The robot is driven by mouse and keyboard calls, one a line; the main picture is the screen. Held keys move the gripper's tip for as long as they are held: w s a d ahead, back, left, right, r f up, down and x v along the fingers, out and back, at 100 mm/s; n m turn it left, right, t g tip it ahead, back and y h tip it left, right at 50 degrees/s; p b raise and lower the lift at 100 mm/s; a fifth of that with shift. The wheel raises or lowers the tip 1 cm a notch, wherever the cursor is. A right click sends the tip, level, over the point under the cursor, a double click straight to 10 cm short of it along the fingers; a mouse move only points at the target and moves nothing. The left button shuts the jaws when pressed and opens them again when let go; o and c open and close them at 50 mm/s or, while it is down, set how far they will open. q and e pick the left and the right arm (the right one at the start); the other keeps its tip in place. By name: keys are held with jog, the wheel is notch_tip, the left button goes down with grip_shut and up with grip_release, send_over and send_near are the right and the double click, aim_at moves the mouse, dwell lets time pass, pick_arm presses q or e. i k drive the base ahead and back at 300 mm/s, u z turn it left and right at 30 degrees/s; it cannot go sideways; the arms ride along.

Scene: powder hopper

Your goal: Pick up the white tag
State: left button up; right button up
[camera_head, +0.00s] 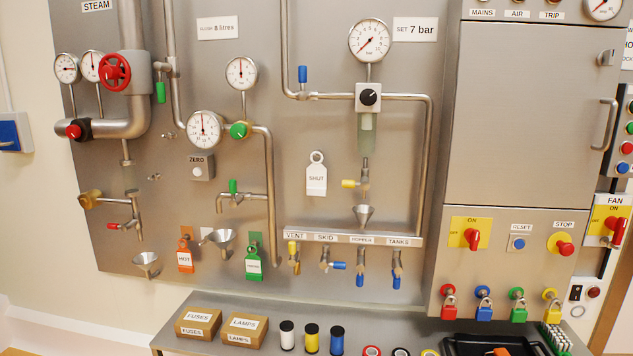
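A white tag (316,179) marked "SHUT" hangs on the grey metal panel, a little right of the middle of the view. It has a rounded top with a ring-shaped hole and hangs upright, apart from the pipes and gauges. An orange tag (185,259) marked "HOT" and a green tag (253,265) hang lower on the panel to its left. Neither of my grippers shows in the view.
A bench (265,345) with boxes (244,328) and spools stands in front.

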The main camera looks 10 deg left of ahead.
aim_at(315, 173)
jog(key=u, duration=0.15)
jog(key=i, duration=1.7)
jog(key=z, duration=0.65)
